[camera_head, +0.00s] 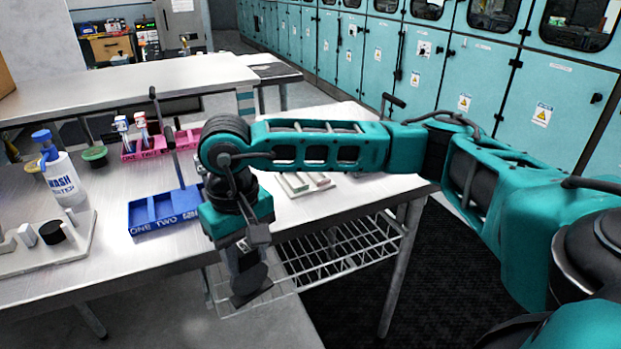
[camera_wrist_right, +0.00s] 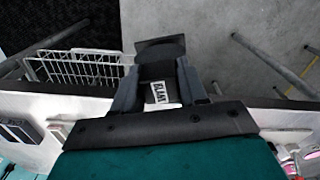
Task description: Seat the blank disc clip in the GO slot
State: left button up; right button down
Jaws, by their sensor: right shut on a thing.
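My right gripper (camera_head: 247,254) points down in front of the table's front edge, over the wire shelf below, and is shut on the blank disc clip. In the right wrist view the two fingers of the gripper (camera_wrist_right: 158,88) flank the dark clip. The clip (camera_wrist_right: 165,93) has a white label reading BLANK and a flat dark disc at its far end. In the head view the disc (camera_head: 250,285) hangs lowest. No GO label is readable; a pale board with green and pink strips (camera_head: 303,183) lies behind my right arm, partly hidden. My left gripper is not in view.
A blue tray (camera_head: 165,212) marked ONE, TWO stands left of the gripper. A pink tray (camera_head: 150,149) with two tubes stands behind it. A wash bottle (camera_head: 62,172) and a white stand (camera_head: 75,245) are at the left. The front table surface between is clear.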

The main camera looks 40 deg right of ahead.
aim_at(294, 181)
jog(key=k+l, duration=0.1)
jog(key=l, duration=0.4)
jog(key=k+l, duration=0.1)
jog(key=l, duration=0.4)
jog(key=k+l, duration=0.1)
jog(key=l, duration=0.4)
